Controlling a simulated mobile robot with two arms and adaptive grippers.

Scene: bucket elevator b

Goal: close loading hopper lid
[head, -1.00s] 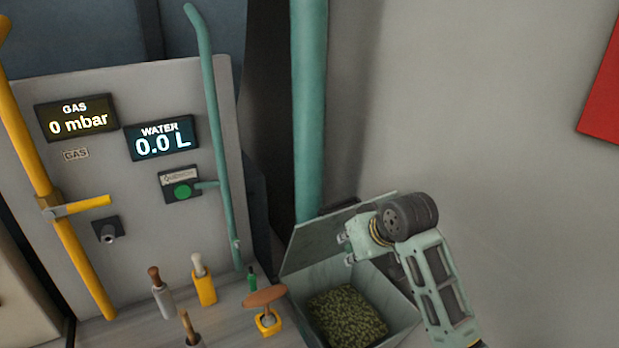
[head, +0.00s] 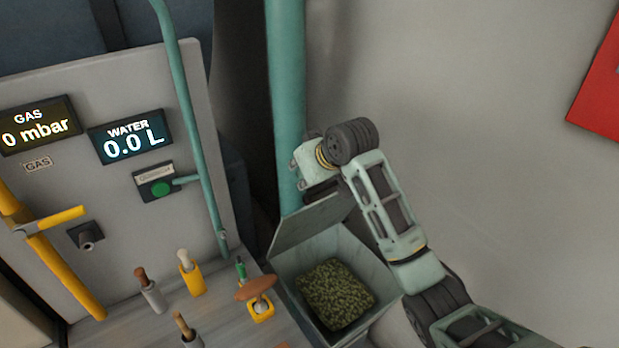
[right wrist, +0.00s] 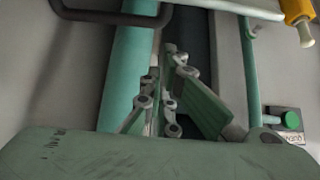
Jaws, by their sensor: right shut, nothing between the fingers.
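The loading hopper (head: 377,287) is a grey-green open box filled with green pellets (head: 336,294). Its lid (head: 312,222) stands open, tilted up at the back of the hopper. My right gripper (head: 294,174) is above and behind the lid's upper edge, near the green vertical pipe. In the right wrist view my right gripper (right wrist: 165,75) shows its fingers close together with nothing between them. Whether it touches the lid cannot be told. My left gripper is out of view.
The green pipe (head: 287,110) rises behind the hopper. To the left are a panel with a gas display (head: 38,125), a water display (head: 132,137) and a green button (head: 161,188). Several handled levers and a brown-handled valve (head: 257,289) stand beside the hopper.

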